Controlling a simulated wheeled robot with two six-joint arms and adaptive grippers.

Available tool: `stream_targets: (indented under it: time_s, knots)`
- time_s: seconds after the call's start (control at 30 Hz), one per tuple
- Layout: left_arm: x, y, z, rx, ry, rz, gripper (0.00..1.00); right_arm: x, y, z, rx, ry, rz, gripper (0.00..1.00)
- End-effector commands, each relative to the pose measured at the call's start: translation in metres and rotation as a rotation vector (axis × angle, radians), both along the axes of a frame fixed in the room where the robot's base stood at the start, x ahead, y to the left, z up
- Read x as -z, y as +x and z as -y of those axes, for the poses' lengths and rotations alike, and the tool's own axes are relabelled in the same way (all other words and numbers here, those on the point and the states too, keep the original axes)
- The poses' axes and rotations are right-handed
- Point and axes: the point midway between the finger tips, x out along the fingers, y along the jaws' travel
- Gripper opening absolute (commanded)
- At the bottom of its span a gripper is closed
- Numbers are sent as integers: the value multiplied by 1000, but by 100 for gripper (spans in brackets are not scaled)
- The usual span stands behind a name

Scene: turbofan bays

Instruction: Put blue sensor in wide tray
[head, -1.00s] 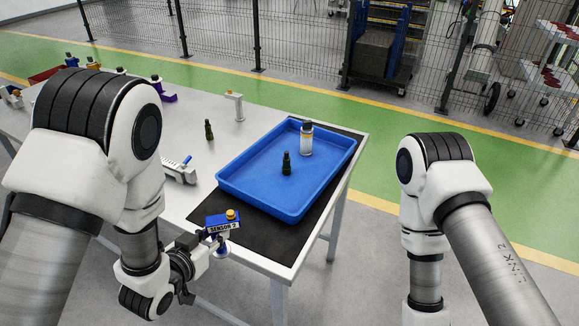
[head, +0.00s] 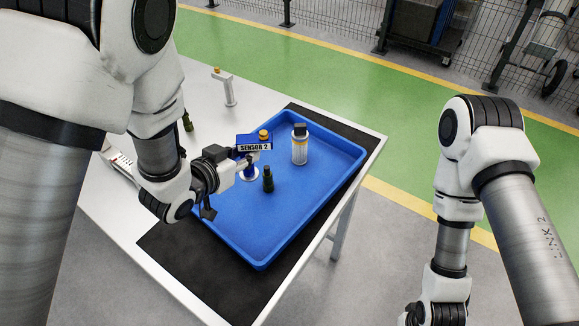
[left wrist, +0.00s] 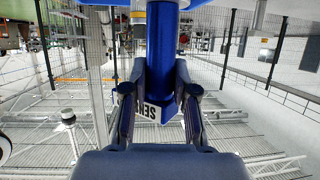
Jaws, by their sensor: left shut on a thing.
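The blue sensor (head: 246,140), labelled SENSOR 2 with an orange top, is held by my left gripper (head: 236,163). In the left wrist view the sensor (left wrist: 162,50) stands between the two fingers of my left gripper (left wrist: 159,95), which is shut on it. The sensor looks upright above the left inner part of the wide blue tray (head: 262,232); I cannot tell its exact height above the floor. My right arm is at the right, with its gripper out of the frame.
In the tray are a dark green bottle (head: 268,180), close to the sensor, and a white bottle with a dark cap (head: 300,147). The tray's near part is clear. A black mat (head: 190,262) lies under it. Another green bottle (head: 188,122) and a white stand (head: 226,88) are on the table.

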Motion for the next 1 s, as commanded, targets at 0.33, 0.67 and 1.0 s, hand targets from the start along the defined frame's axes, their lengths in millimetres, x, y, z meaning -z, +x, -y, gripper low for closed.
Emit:
stream_targets:
  time_s: [0.33, 0.67, 1.0]
  knots:
    - [51, -4, -2, 0, -2, -3, 0, 7, -1, 0, -1, 0, -2, 40]
    - [101, -4, -2, -1, -2, -1, 0, 2, -1, 0, -1, 0, -2, 40]
    - [105, -4, -2, 0, 0, 0, 34, 5, -1, 0, -1, 0, -2, 40]
